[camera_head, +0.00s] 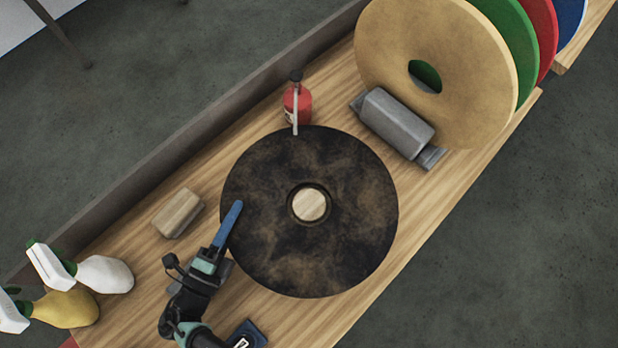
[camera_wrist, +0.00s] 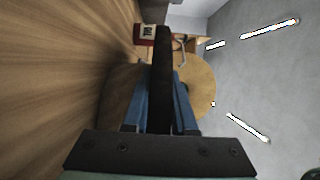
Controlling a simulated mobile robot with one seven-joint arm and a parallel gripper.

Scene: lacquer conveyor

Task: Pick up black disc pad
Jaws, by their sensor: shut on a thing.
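The black disc pad (camera_head: 351,240) is a large dark round pad with brown mottling and a central hole. In the head view it appears flat over the wooden bench, its left edge at my gripper (camera_head: 230,224). My gripper has blue fingers and is shut on that edge. In the wrist view the pad (camera_wrist: 163,60) shows edge-on as a dark band between the blue fingers of my gripper (camera_wrist: 160,105). Whether the pad touches the bench or is slightly raised I cannot tell.
A red bottle (camera_head: 298,103) stands just behind the pad. A grey cylinder tool (camera_head: 396,121) lies by upright tan, green, red and blue discs (camera_head: 385,45). A wooden block (camera_head: 179,212) and spray bottles (camera_head: 104,274) are left. A raised edge (camera_head: 215,125) borders the bench.

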